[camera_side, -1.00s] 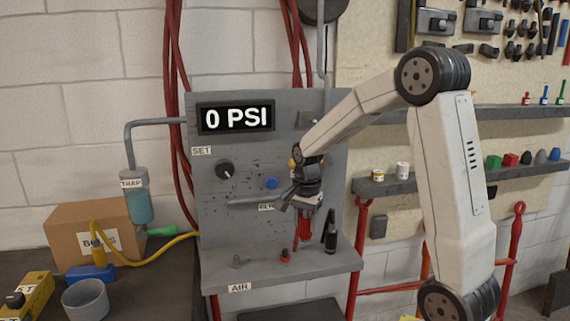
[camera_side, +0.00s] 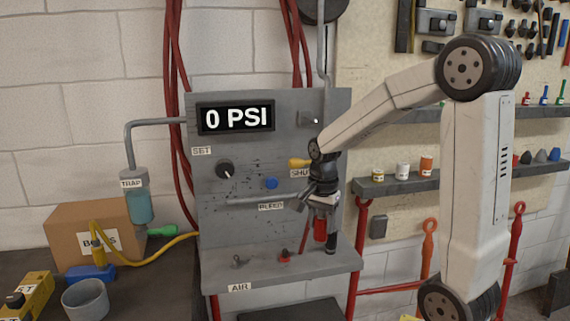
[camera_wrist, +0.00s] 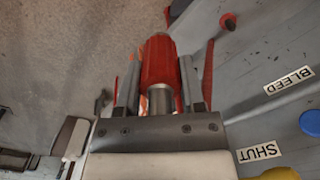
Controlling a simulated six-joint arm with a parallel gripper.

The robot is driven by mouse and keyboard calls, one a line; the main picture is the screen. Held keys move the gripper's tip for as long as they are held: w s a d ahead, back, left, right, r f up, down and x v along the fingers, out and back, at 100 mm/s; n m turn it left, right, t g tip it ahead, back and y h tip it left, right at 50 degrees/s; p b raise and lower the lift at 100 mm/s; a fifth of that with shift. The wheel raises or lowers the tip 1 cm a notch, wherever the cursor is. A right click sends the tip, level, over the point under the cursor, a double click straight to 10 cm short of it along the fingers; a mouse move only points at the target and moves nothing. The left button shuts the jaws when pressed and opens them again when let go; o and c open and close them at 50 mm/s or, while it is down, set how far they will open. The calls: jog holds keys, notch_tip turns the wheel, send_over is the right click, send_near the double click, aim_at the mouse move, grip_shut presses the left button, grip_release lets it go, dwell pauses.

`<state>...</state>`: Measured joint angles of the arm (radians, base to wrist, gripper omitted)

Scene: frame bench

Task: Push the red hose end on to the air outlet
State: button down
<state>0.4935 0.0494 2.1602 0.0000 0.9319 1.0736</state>
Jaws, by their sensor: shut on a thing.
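My gripper (camera_side: 321,212) is shut on the red hose end (camera_side: 320,231). It holds the hose end roughly upright above the right part of the grey bench shelf. In the wrist view the red hose end (camera_wrist: 160,62), with a metal collar, sits between my fingers. A small grey fitting (camera_side: 240,261) stands on the shelf above the AIR label (camera_side: 239,287). A small red-topped fitting (camera_side: 285,256) stands to its right. I cannot tell for certain which one is the air outlet. The hose end is apart from both, to their right and higher.
A black piece (camera_side: 331,247) stands on the shelf, partly hidden by the red hose end. The panel has a black knob (camera_side: 225,170), a blue button (camera_side: 271,183), a yellow SHUT handle (camera_side: 298,163) and a grey BLEED bar. The display (camera_side: 236,118) reads 0 PSI.

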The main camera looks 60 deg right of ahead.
jog(key=shift+w, duration=0.1)
jog(key=w, duration=1.1)
send_over(236, 256)
jog(key=shift+w+f, duration=0.15)
jog(key=shift+f, duration=1.3)
jog(key=shift+f, duration=0.2)
jog(key=shift+f, duration=2.75)
jog(key=shift+f, duration=1.95)
jog(key=shift+c, duration=0.6)
grip_release()
